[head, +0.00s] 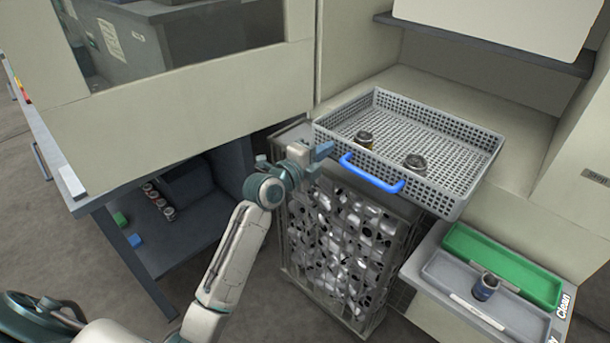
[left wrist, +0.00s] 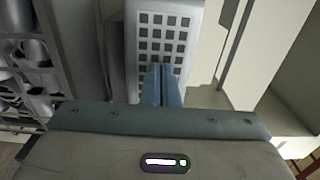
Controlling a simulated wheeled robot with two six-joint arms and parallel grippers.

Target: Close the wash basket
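The wash basket (head: 470,194) is a grey perforated tray with a blue handle (head: 370,175) on its front wall. It sticks out of the machine opening over a wire crate. Two small metal parts, one at the back left (head: 364,139) and one nearer the front (head: 415,163), stand inside it. My left gripper (head: 323,151) is at the left end of the basket's front, left of the handle. In the left wrist view its blue fingers (left wrist: 161,84) are together, with the basket's perforated wall (left wrist: 165,38) right in front. I cannot tell whether they touch it. My right gripper is not in view.
Below the basket stands a wire crate (head: 340,245) full of metal pieces. At the lower right is a shelf with a green tray (head: 500,262) and a grey tray (head: 450,270) holding a part. A bench with a dark lower shelf (head: 180,235) is at the left.

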